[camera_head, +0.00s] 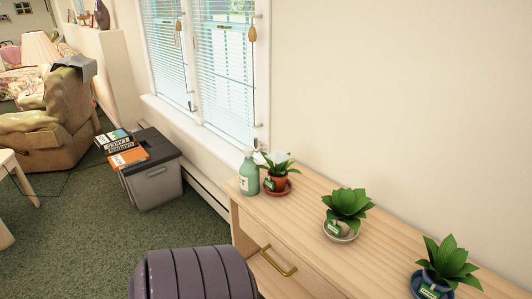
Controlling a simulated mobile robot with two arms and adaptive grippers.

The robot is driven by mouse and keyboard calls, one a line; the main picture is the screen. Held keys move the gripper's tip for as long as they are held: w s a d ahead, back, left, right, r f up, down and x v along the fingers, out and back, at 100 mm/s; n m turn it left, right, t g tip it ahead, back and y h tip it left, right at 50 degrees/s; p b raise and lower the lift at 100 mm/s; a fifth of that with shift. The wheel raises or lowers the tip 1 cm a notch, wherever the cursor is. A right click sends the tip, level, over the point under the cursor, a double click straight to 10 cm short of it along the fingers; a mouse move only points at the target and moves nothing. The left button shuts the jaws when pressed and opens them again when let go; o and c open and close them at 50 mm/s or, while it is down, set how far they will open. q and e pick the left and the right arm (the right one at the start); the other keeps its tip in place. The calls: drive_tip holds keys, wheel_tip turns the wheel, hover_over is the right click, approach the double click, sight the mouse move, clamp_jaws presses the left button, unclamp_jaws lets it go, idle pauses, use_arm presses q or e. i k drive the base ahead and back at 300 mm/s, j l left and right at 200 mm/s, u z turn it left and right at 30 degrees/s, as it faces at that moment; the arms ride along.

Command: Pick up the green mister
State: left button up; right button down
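The green mister (249,175) is a pale green bottle with a white label and a narrower top. It stands upright at the far left end of a light wooden cabinet top (303,208), close to the window. A small plant in a terracotta pot (276,183) stands just to its right. Its label is partly turned away and too small to read. Neither of my grippers is in view.
Two more potted plants, one in a pale pot (346,213) and one in a blue pot (445,265), stand further right. A dark ribbed rounded shape (192,275) fills the bottom centre. A grey bin (154,183) stands left of the cabinet; carpet (85,235) is open before it.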

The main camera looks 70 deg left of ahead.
sight(248, 175)
drive_tip(key=u, duration=2.3)
